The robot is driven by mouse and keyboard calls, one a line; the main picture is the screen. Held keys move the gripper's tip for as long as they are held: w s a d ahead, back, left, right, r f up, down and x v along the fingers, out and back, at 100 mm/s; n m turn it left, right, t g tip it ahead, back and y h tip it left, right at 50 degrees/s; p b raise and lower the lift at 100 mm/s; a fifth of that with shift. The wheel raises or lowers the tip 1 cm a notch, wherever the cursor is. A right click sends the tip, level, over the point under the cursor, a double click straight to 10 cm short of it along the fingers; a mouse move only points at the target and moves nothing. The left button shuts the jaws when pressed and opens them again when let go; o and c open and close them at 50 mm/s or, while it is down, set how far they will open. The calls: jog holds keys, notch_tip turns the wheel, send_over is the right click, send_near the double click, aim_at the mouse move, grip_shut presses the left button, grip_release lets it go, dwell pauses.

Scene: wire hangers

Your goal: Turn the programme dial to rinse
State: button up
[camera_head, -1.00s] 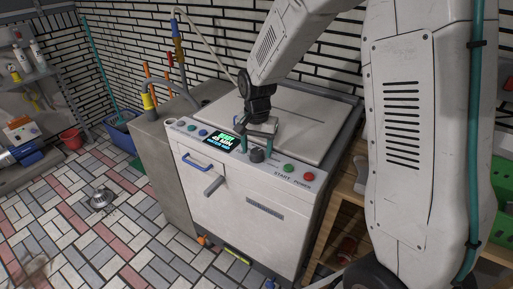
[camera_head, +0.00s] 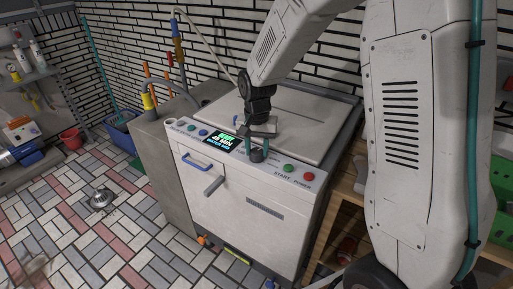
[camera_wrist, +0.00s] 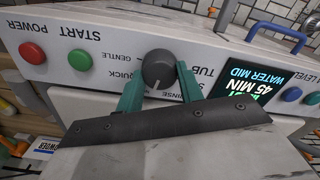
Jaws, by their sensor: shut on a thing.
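The programme dial (camera_head: 257,156) is a dark round knob on the sloping front panel of the white washing machine (camera_head: 237,207). In the wrist view the dial (camera_wrist: 159,70) shows a pale pointer line on its lower edge, with upside-down labels around it. QUICK, GENTLE and TUB can be read; RINSE is partly covered by a finger. My gripper (camera_head: 256,146) is shut on the dial, with one teal finger on each side of it. The fingers also show in the wrist view (camera_wrist: 160,82).
A lit display (camera_head: 222,141) reads 45 MIN and WATER MID beside the dial. A green button (camera_head: 288,168) and a red button (camera_head: 309,176) sit on its other side, close to my gripper. The machine's lid (camera_head: 285,112) lies flat behind.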

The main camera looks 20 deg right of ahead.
aim_at(257, 151)
jog(key=n, duration=0.6)
dwell(0.6)
jog(key=o, duration=1)
jog(key=shift+r, duration=0.1)
notch_tip(257, 151, up, 8)
jog(key=shift+f, duration=0.15)
jog(key=shift+s, duration=0.1)
